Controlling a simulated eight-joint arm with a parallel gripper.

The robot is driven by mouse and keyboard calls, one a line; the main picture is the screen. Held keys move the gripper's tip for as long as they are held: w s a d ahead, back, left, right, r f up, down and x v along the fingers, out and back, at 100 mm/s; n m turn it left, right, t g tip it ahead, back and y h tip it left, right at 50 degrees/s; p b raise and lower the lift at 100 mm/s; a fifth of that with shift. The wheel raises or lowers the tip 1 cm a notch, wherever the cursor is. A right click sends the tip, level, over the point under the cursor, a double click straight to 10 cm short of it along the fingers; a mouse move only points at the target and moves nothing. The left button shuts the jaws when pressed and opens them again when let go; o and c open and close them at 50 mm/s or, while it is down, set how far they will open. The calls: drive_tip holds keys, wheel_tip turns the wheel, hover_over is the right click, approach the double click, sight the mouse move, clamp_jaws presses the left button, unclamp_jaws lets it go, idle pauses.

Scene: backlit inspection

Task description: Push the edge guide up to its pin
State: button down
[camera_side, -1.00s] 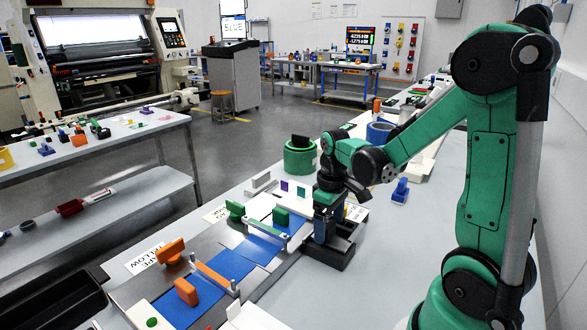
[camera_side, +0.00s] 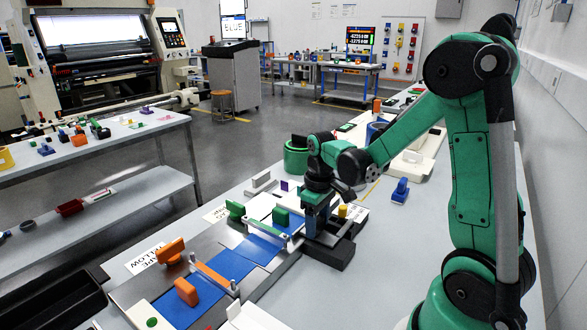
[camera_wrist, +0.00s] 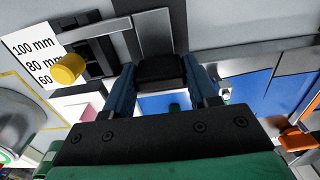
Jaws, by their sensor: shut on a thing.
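My gripper (camera_wrist: 160,78) is shut on a dark block, which I take to be the grip of the edge guide (camera_wrist: 154,36), between its blue fingers. In the side view my gripper (camera_side: 316,228) is low over a black slotted base (camera_side: 330,252), and it hides most of the guide. A yellow pin (camera_wrist: 68,68) stands at the slotted base (camera_wrist: 97,58), left of the gripper in the wrist view. A gap shows between the pin and the held block. The pin (camera_side: 343,211) also shows in the side view, just right of the gripper.
A card marked 100 mm, 80 mm and 60 (camera_wrist: 32,55) lies beside the pin. Blue sheet (camera_side: 212,265) runs along the bench, with green (camera_side: 281,216) and orange (camera_side: 186,291) blocks on it. A green ring (camera_side: 297,158) stands behind the gripper.

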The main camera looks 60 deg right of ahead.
drive_tip(key=shift+w, duration=0.6)
drive_tip(key=shift+c, duration=1.2)
unclamp_jaws()
drive_tip(key=shift+r, duration=0.1)
drive_tip(key=shift+r, duration=2.7)
